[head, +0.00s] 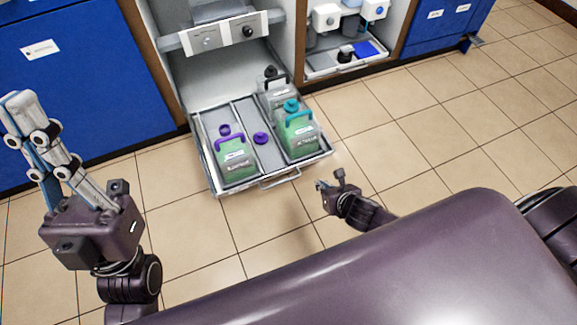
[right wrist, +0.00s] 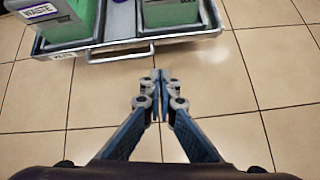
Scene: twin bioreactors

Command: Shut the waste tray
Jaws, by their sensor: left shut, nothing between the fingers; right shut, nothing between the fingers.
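The waste tray (head: 216,186) is pulled out of the cabinet low over the tiled floor, with a bar handle (head: 280,178) on its front. In it stand a green bottle with a purple handle (head: 235,158), a green bottle with a teal cap (head: 298,135) and a grey bottle with a black cap (head: 273,90). My right gripper (head: 320,186) is shut and empty, in front of the tray's right front corner. In the right wrist view the shut fingers (right wrist: 160,76) point at the tray front (right wrist: 95,52), apart from it. My left gripper (head: 18,97) is shut and empty, raised at far left.
A purple cap (head: 261,138) lies in the tray's middle section. Blue cabinets (head: 75,75) stand on the left and right. A shelf with a blue item (head: 366,49) is right of the tray bay. The tiled floor (head: 400,140) to the right is clear.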

